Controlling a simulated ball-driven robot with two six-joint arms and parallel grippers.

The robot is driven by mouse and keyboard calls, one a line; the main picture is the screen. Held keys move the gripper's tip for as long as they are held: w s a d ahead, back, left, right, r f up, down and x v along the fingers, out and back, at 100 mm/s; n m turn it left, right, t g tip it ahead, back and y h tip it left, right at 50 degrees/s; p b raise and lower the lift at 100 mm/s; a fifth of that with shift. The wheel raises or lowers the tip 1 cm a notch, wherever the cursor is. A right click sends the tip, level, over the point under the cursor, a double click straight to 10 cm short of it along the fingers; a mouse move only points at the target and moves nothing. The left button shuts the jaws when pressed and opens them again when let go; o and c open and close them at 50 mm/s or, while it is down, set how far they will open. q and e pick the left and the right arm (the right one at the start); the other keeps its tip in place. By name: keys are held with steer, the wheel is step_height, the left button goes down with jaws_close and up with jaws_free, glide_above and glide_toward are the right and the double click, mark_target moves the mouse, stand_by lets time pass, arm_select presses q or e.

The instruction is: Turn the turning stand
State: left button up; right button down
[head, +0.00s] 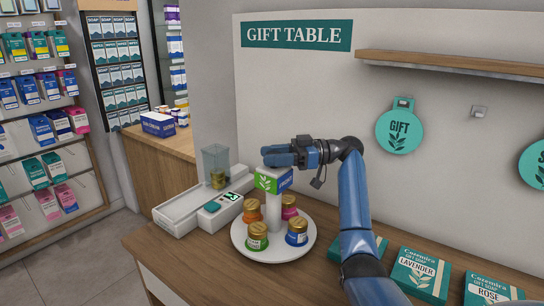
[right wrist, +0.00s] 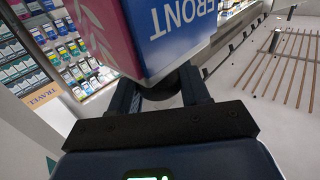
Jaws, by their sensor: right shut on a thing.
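The turning stand is a round white plate (head: 240,241) with a white post (head: 273,211) and a block (head: 272,181) on top. The block shows a green leaf face and a blue face. Several gold-lidded jars stand on the plate around the post: a green one (head: 257,237), a blue one (head: 297,232), an orange one (head: 252,211) and a pink one (head: 289,207). My right gripper (head: 279,156) is at the top of the block and shut on it. In the right wrist view the block (right wrist: 150,38) shows a pink face and a blue "FRONT" face. My left gripper is out of view.
A white device (head: 197,207) with a clear bin (head: 216,166) stands left of the stand. Soap boxes (head: 420,274) lie at the front right of the wooden counter (head: 200,261). A wooden shelf (head: 450,63) and a round gift tag (head: 400,132) are on the back panel.

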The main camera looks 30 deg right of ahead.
steer(key=shift+d+r, duration=0.1)
steer(key=shift+r, duration=0.25)
steer(key=c, duration=0.6)
jaws_free()
steer(key=shift+f, duration=0.1)
steer(key=shift+f, duration=0.15)
